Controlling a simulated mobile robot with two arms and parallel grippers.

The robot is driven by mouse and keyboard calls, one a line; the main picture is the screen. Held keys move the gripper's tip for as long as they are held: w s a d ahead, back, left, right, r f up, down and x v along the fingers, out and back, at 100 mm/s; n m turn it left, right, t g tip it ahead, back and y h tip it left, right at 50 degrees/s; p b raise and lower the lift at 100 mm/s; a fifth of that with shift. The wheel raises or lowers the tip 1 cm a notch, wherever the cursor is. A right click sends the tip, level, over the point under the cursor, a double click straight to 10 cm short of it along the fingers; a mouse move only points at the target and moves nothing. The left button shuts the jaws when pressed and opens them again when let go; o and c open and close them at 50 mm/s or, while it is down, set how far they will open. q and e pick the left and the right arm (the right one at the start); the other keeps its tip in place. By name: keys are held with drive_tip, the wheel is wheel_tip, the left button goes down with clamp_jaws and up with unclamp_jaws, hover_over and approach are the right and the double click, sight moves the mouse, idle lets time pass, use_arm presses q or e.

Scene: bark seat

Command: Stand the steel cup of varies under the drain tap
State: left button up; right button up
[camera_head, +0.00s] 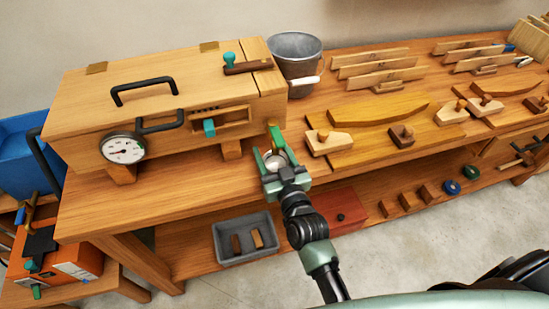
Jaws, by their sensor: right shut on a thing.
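The wooden box (95,95) on the bench has a dial gauge (124,149) and black handles on its front. The fingers and palm hide much of the cup. I cannot tell whether the cup touches the bench or is straight under the tap. My left gripper is not in view.
A grey bucket (296,57) stands behind the box's right end. Wooden planes (328,142) and boards lie to the right on the bench (180,204). The lower shelf holds a grey tray (226,234) and a red box (341,208). The bench front left of my gripper is clear.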

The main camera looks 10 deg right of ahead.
drive_tip(key=shift+w, duration=0.3)
drive_tip(key=shift+f, duration=0.2)
idle(0.3)
drive_tip(key=o, duration=1.7)
drive_tip(key=shift+s, duration=0.15)
drive_tip(key=shift+s+f, duration=0.1)
drive_tip(key=shift+s, duration=0.25)
drive_tip(key=s, duration=0.4)
drive_tip(key=s+b, duration=0.1)
drive_tip(key=s, duration=0.2)
drive_tip(key=shift+d, duration=0.35)
